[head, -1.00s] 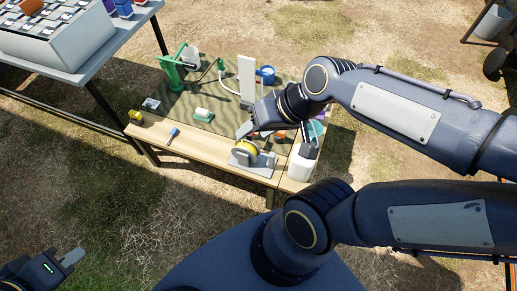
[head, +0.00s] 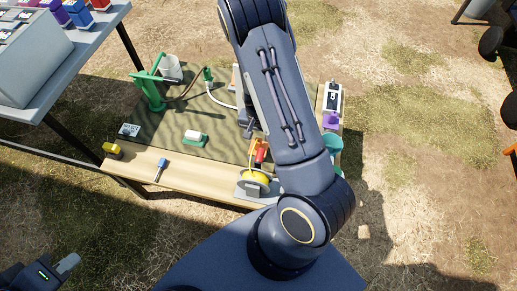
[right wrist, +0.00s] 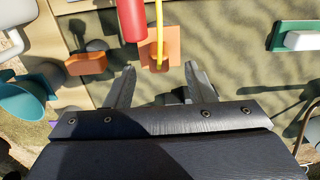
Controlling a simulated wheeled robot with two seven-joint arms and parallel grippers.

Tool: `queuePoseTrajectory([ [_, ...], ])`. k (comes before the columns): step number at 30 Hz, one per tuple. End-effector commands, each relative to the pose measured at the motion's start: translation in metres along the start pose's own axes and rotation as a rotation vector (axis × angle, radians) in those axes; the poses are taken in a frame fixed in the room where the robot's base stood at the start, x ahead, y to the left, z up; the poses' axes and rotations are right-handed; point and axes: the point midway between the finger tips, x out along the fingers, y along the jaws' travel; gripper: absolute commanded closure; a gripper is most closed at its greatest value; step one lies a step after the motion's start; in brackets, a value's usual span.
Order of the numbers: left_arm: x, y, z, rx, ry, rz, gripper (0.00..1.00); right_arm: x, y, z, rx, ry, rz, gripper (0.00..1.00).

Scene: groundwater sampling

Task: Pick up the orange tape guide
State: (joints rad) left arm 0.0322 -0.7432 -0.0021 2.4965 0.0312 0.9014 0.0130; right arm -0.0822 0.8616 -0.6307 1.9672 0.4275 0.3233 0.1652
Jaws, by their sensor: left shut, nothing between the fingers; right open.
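In the right wrist view an orange plate-like piece (right wrist: 174,50), which looks like the tape guide, lies just beyond my right fingertips, near the middle between them. A yellow tape runs across it and a red cylinder (right wrist: 131,18) sits beside it. My right gripper (right wrist: 159,69) is open, with nothing between its fingers. In the head view my right arm hides most of that gripper and the guide. A yellow tape reel (head: 254,183) stands on a grey base near the table's front edge. My left gripper (head: 67,263) is shut and empty at the lower left, away from the table.
Another orange block (right wrist: 87,64) and a teal funnel (right wrist: 22,98) are left in the wrist view. A white-and-green block (head: 194,138), a blue-handled tool (head: 161,169), a yellow block (head: 113,150) and a green stand (head: 150,92) occupy the table (head: 205,185). Its front left strip is mostly clear.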

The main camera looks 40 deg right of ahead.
Motion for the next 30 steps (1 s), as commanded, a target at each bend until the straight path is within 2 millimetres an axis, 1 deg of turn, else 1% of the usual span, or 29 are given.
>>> queuePoseTrajectory([
  [1,0.003,-0.001,0.001,0.000,0.000,0.000,1.00,0.008,0.001,0.000,0.001,-0.001,0.002,0.51],
  [3,0.004,-0.002,0.002,0.000,0.000,0.000,1.00,0.016,0.001,0.000,0.000,-0.001,0.002,0.51],
  [8,0.007,-0.003,0.004,0.000,0.000,0.000,1.00,0.028,0.001,-0.001,0.000,-0.001,0.000,0.51],
  [16,0.016,-0.007,0.008,0.000,0.000,0.000,1.00,0.068,0.003,-0.003,0.000,-0.003,0.001,0.51],
  [18,0.017,-0.007,0.008,0.000,0.000,0.000,1.00,0.071,0.002,-0.003,-0.002,-0.003,-0.001,0.51],
  [24,0.016,-0.007,0.008,0.000,0.000,0.000,1.00,0.070,0.002,-0.004,-0.002,-0.001,-0.002,0.51],
  [30,0.016,-0.007,0.008,0.000,0.000,0.000,1.00,0.070,0.002,-0.004,-0.002,-0.002,-0.001,0.77],
])
